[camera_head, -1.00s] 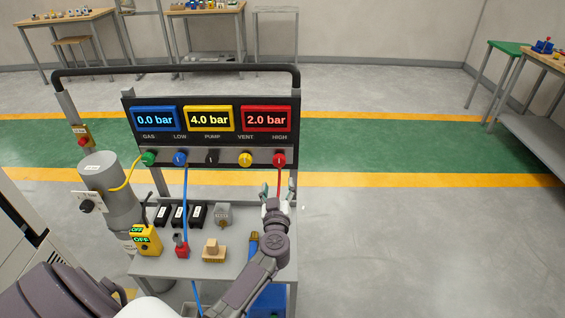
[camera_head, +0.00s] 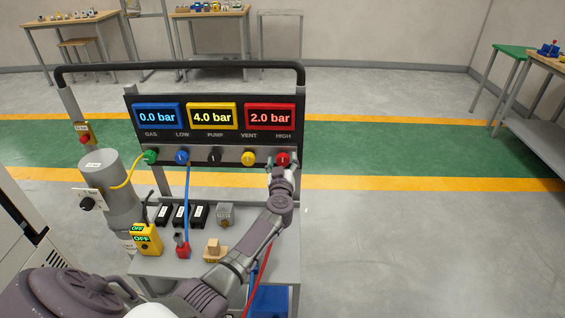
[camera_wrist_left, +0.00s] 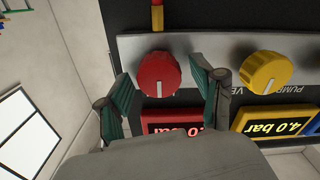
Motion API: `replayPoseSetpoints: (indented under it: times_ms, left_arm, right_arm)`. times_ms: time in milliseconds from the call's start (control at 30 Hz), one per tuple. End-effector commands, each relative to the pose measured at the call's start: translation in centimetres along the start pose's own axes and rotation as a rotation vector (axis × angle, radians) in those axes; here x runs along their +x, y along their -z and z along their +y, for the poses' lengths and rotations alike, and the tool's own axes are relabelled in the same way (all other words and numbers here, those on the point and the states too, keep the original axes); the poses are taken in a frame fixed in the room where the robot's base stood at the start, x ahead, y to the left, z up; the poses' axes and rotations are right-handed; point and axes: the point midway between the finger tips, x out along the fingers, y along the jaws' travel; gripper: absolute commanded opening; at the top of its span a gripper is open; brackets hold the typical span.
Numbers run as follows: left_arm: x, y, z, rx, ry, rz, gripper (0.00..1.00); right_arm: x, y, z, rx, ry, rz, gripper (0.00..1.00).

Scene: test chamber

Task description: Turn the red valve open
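The red valve (camera_head: 282,158) is a round knob under the label HIGH at the right end of the panel (camera_head: 228,157). It also shows in the left wrist view (camera_wrist_left: 158,73), with a white mark on its face. My left gripper (camera_head: 282,168) is in front of and just below it in the head view. In the left wrist view my left gripper (camera_wrist_left: 160,88) is open, one teal-padded finger on either side of the knob; gaps show between the fingers and the knob. My right gripper is not in view.
Yellow (camera_head: 249,158), black, blue and green knobs line the panel to the left. The red display (camera_head: 270,117) above reads 2.0 bar. Small black boxes, a yellow box (camera_head: 147,240) and a wooden block (camera_head: 214,250) sit on the shelf below. The floor to the right is clear.

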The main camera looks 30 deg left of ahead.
Motion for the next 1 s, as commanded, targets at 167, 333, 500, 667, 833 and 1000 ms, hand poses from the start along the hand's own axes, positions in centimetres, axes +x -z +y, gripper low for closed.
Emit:
replayPoseSetpoints:
  times_ms: [167,333,500,667,833,1000]
  left_arm:
    - [-0.03,-0.02,0.00,0.000,0.000,0.000,0.37]
    - [-0.04,-0.04,0.00,0.000,0.000,0.000,0.09]
    - [-0.06,-0.05,0.01,-0.006,0.000,-0.001,0.07]
    - [-0.08,-0.06,0.04,-0.043,0.000,-0.002,0.07]
    - [-0.09,-0.06,0.01,-0.132,0.000,-0.003,0.07]
    - [-0.10,-0.08,0.00,-0.271,0.000,-0.004,0.07]
  right_arm:
    - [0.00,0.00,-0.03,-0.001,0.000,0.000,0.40]
    - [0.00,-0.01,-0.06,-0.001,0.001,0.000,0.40]
    - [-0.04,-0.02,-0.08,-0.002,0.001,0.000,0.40]
    - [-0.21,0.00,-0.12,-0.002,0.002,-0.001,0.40]
    - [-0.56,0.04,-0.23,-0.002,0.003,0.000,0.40]
    - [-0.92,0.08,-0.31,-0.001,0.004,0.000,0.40]
